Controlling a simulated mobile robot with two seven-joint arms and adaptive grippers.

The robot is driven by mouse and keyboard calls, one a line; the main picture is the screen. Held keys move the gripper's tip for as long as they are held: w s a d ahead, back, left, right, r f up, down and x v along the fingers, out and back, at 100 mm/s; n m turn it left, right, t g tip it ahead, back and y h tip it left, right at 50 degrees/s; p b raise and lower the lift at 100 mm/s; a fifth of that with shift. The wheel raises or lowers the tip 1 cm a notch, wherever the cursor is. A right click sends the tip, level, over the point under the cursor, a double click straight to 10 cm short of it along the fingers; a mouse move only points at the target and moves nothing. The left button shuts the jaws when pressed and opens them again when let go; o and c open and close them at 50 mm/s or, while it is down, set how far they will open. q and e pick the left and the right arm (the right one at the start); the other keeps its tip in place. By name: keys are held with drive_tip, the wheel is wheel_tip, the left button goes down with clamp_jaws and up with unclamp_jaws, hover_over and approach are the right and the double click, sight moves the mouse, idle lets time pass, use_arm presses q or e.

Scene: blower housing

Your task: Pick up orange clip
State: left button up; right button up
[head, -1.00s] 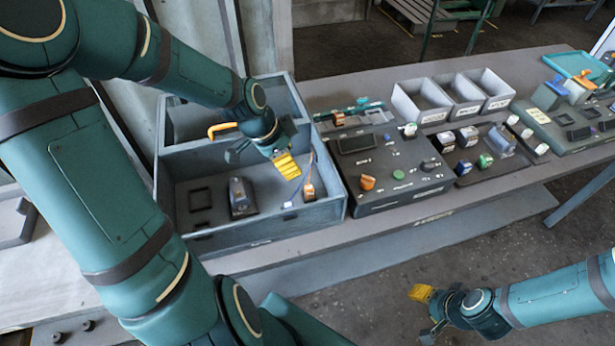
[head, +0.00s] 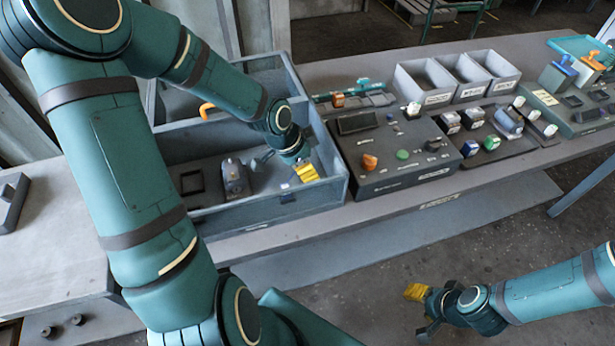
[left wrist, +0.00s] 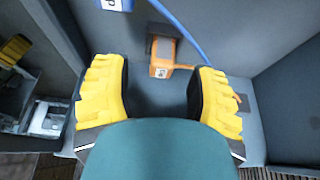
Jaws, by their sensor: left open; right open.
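The orange clip (left wrist: 160,68), a small orange block with a white label and a dark part behind it, sits in the grey housing in the left wrist view. It lies ahead of and between my left gripper's yellow fingers (left wrist: 163,98), which are open with a gap on both sides. In the head view my left gripper (head: 303,172) is down inside the housing's right end and hides the clip. My right gripper (head: 421,309) is open and empty over the floor in front of the table.
The grey housing (head: 270,209) has walls around my left gripper. A blue wire (left wrist: 188,32) runs beside the clip. A dark block (head: 233,178) stands left in the housing. A control panel (head: 395,180) with knobs adjoins its right side. Grey bins (head: 425,82) stand behind.

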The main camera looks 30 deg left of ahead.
use_arm(q)
drive_tip(key=shift+x, duration=0.9)
drive_tip(key=shift+o, duration=0.2)
clamp_jaws()
